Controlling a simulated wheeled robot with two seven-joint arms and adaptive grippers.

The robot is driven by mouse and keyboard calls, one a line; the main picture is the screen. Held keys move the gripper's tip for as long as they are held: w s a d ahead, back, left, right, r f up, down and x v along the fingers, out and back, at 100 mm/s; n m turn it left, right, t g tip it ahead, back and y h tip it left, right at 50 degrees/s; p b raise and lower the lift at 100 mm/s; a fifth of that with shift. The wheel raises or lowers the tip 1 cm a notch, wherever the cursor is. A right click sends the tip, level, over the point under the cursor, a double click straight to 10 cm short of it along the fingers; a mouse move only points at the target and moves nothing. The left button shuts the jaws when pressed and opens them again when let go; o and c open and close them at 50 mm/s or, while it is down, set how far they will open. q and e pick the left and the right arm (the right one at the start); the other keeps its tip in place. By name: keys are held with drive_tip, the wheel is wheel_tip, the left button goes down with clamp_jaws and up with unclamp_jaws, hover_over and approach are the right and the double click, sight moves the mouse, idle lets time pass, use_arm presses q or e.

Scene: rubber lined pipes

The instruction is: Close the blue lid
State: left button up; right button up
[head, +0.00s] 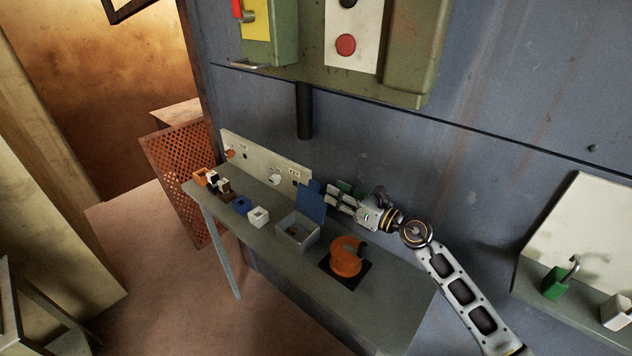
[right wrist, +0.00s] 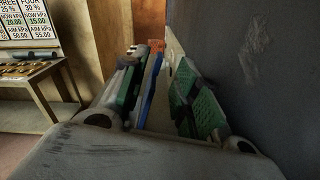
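The blue lid (head: 311,201) stands raised, roughly upright, at the back of a grey open box (head: 298,232) on the bench. My right gripper (head: 334,197) comes in from the right, with its fingertips close beside the lid's right edge. In the right wrist view its green-padded fingers are apart, and the lid (right wrist: 150,84) shows edge-on between them, close to the left finger. I cannot tell whether that finger touches it. The box is not clearly visible in the wrist view. My left gripper is in neither view.
The bench (head: 375,316) stands against a blue-grey wall. An orange round object (head: 346,257) on a dark base sits right of the box. A white cube (head: 258,216), a blue cube (head: 242,205) and other small blocks sit left. A pale panel (head: 266,163) stands behind.

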sight(320, 184)
drive_tip(key=shift+x, duration=0.95)
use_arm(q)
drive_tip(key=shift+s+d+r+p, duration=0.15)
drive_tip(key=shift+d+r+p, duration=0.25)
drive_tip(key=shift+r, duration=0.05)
use_arm(e)
drive_tip(key=shift+x, duration=3.2)
drive_tip(key=shift+c, duration=0.2)
clamp_jaws()
